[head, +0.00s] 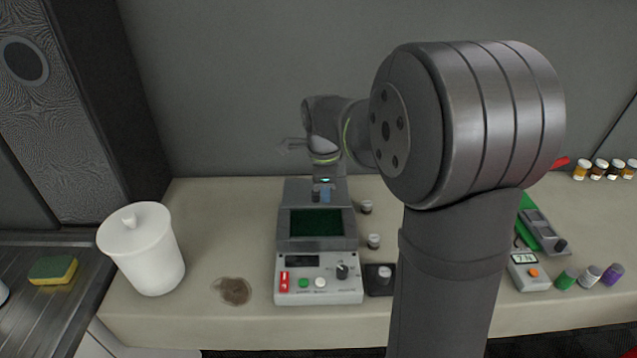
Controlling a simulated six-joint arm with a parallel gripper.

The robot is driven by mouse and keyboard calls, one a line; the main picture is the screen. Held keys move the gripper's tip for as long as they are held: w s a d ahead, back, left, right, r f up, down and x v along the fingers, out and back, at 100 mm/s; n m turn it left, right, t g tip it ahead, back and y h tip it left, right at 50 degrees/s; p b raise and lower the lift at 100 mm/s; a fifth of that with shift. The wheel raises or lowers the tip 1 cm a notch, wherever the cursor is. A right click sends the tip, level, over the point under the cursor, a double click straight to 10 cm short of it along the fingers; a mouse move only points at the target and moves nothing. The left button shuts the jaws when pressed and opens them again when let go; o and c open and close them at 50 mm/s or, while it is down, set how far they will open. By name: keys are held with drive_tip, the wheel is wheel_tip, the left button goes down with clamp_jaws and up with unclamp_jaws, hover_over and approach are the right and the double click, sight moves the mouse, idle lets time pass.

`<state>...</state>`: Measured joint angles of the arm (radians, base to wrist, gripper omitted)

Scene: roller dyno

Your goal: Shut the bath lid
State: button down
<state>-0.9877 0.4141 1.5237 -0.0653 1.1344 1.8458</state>
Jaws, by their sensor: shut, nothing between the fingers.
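The bath (350,240) is a grey bench unit in the middle of the counter, with a dark green rectangular area (316,223) in its top. A grey panel at its rear edge (295,192) looks like the lid; I cannot tell its exact angle. My gripper (325,195) points down at the rear of the bath, in front of or over this panel. Its fingers are shut and hold nothing. Whether they touch the panel is unclear.
The bath's front panel has a display, a red switch (284,282) and a knob (342,271). Small capped jars (373,241) stand close to its right side. A white lidded pot (146,255) and a brown stain (234,291) are left. My arm hides counter to the right.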

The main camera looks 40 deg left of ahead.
drive_tip(key=w+a+r+n+t+y, duration=0.1)
drive_tip(key=w+a+r+n, duration=0.2)
drive_tip(key=n, duration=0.4)
drive_tip(key=w+a+r+n+t, duration=0.1)
drive_tip(key=a+r+n+t, duration=0.1)
drive_tip(key=r+n, duration=0.35)
drive_tip(key=shift+n, duration=0.45)
drive_tip(key=x, duration=1)
drive_tip(key=shift+s+a+f, duration=0.1)
drive_tip(key=shift+s+f, duration=0.05)
drive_tip(key=shift+s, duration=0.15)
drive_tip(key=s, duration=0.1)
drive_tip(key=s+d, duration=0.1)
drive_tip(key=shift+s+f, duration=0.25)
drive_tip(key=shift+s, duration=0.1)
drive_tip(key=shift+s+d, duration=0.1)
drive_tip(key=shift+s, duration=0.4)
drive_tip(key=s+d, duration=0.6)
drive_tip(key=shift+s+d, duration=0.25)
drive_tip(key=shift+d, duration=0.05)
drive_tip(key=shift+s+d+f, duration=0.1)
drive_tip(key=shift+s+d, duration=0.35)
